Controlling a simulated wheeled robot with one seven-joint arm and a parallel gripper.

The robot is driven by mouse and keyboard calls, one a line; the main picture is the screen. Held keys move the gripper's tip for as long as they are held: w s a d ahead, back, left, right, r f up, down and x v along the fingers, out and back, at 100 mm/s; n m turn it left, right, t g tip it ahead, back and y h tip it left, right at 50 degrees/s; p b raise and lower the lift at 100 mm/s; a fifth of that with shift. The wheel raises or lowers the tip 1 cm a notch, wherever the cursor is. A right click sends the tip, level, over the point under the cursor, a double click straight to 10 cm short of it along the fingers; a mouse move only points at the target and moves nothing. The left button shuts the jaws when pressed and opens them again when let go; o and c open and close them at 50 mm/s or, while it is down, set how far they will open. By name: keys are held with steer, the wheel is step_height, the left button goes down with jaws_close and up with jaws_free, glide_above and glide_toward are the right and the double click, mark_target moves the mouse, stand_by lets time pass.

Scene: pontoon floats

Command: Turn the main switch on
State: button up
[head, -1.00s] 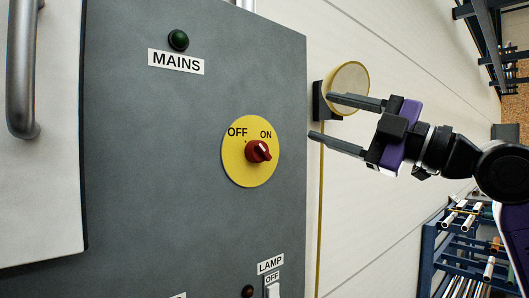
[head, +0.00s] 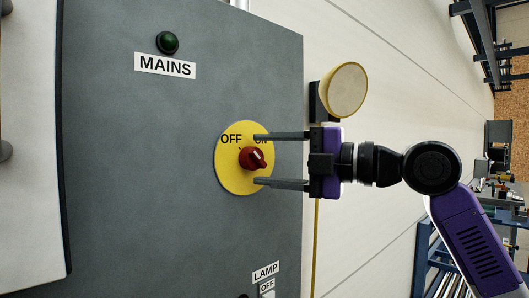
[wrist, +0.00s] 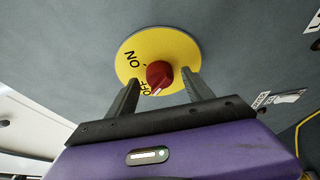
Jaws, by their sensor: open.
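The main switch is a red knob (head: 249,159) on a round yellow plate (head: 228,174) marked OFF and ON, on a grey panel. My gripper (head: 256,159) is open, with one finger above and one below the knob in the head view. In the wrist view, the red knob (wrist: 159,74) shows between the two fingertips, with gaps on both sides and no clear contact. The upper finger partly covers the ON label in the head view.
A dark green MAINS lamp (head: 167,42) sits above the switch and looks unlit. A LAMP switch (head: 267,290) is below it. A yellow-rimmed round fixture (head: 345,90) stands on the wall right of the panel, close above my gripper. A metal handle is at the far left.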

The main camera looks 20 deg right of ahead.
steer(key=shift+w+a, duration=0.3)
steer(key=shift+w, duration=0.1)
steer(key=shift+c, duration=0.2)
jaws_close()
steer(key=shift+f, duration=0.1)
